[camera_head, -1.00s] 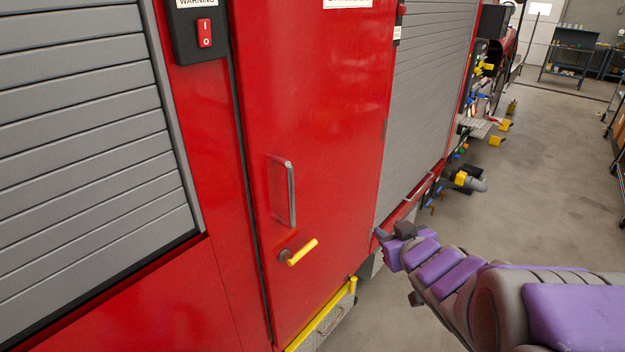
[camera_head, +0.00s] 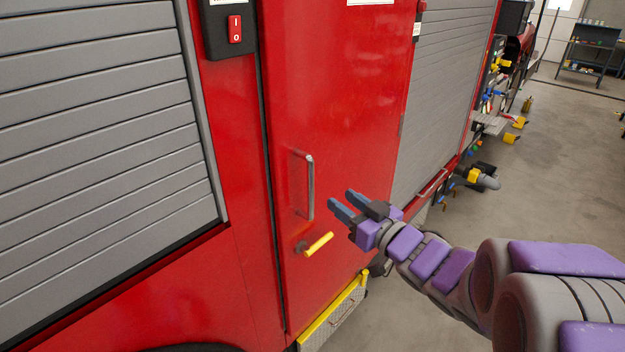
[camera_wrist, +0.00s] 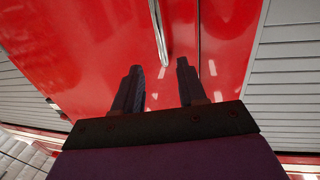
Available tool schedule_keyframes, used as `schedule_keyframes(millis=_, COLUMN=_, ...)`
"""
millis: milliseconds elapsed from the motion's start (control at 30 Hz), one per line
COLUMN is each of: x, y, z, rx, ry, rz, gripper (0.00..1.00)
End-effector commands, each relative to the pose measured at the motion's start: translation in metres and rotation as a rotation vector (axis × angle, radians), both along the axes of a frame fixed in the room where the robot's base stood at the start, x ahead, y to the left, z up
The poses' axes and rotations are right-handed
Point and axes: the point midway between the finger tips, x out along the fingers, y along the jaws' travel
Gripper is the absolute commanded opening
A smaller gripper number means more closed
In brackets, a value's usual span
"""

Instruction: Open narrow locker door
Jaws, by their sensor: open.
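The narrow red locker door (camera_head: 345,110) is shut in its frame on the side of the red truck. It carries an upright metal grab handle (camera_head: 310,187) and, below that, a yellow lever handle (camera_head: 318,245). My gripper (camera_head: 340,201) is open and empty, to the right of both handles and apart from them in the head view. In the wrist view, its two dark fingers (camera_wrist: 157,88) point at the red door, and the metal grab handle (camera_wrist: 159,32) appears beyond the gap between them. The yellow lever is not visible in the wrist view.
Grey roller shutters flank the door on the left (camera_head: 100,130) and right (camera_head: 445,85). A switch box with a red switch (camera_head: 235,29) is at the upper left. A yellow-edged step (camera_head: 335,312) juts out below the door. Open floor (camera_head: 560,180) lies to the right.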

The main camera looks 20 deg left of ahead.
Motion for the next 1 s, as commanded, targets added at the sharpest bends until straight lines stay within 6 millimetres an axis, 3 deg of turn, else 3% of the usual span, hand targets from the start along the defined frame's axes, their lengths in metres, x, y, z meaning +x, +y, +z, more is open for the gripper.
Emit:
schedule_keyframes(millis=500, x=0.052, y=0.081, z=0.000, rx=0.004, ry=-0.001, rz=0.003, gripper=0.41)
schedule_keyframes(millis=733, x=0.065, y=0.098, z=-0.001, rx=0.001, ry=0.002, rz=-0.001, gripper=0.41)
schedule_keyframes(millis=1000, x=0.068, y=0.101, z=0.001, rx=0.002, ry=0.001, rz=-0.002, gripper=0.41)
